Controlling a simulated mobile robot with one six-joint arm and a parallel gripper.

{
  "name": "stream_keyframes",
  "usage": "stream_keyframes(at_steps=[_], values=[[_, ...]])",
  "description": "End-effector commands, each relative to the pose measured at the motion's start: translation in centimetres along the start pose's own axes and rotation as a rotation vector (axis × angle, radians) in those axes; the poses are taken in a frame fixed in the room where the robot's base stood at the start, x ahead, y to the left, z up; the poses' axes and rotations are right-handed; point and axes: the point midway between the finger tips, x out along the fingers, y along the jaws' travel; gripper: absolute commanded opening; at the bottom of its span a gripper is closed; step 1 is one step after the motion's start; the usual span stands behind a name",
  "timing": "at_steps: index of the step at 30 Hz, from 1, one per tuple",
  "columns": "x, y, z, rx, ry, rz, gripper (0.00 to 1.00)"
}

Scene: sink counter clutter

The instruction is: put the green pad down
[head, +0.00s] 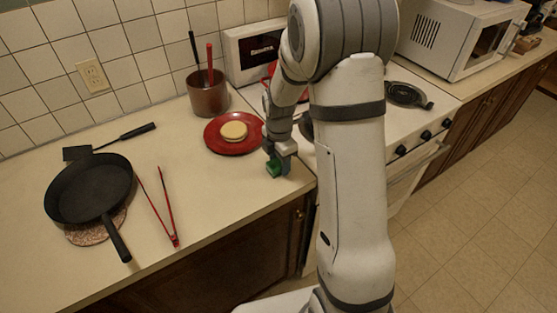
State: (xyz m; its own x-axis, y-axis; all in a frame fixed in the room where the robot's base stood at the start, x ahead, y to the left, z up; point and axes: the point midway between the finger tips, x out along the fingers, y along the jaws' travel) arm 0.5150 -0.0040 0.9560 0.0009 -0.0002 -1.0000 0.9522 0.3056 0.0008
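The green pad (273,170) shows as a small green block at the tip of my gripper (279,166). My gripper points down near the right end of the left counter, close to its front edge. The gripper looks shut on the pad, with the grey finger parts around it. I cannot tell whether the pad touches the counter (215,200) or is just above it. Part of the pad is hidden by the gripper.
A red plate (212,139) with a round yellowish item (233,131) lies just left of my gripper. A black pan (78,192), red tongs (167,208), a black spatula (125,136) and a brown utensil pot (207,97) stand farther left. The stove (425,90) is at right.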

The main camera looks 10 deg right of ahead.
Motion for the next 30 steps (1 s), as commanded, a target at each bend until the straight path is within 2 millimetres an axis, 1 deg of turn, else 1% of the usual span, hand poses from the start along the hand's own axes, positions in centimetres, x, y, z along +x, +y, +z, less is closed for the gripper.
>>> stream_keyframes(at_steps=[1, 4, 11, 15, 17, 27, 30], values=[[0.0, 0.0, 0.0, 0.000, 0.000, -0.001, 0.54], [0.0, 0.0, 0.0, 0.000, 0.000, -0.001, 0.62], [-0.1, 0.0, -0.1, -0.001, 0.000, -0.001, 0.62], [-0.8, 0.1, 0.0, -0.001, -0.001, 0.002, 0.62], [-1.6, 0.1, 0.0, -0.001, -0.001, 0.004, 0.62], [-8.8, 0.1, -0.1, -0.002, -0.002, 0.005, 0.62], [-10.4, 0.1, -0.1, -0.002, -0.001, 0.003, 0.62]])
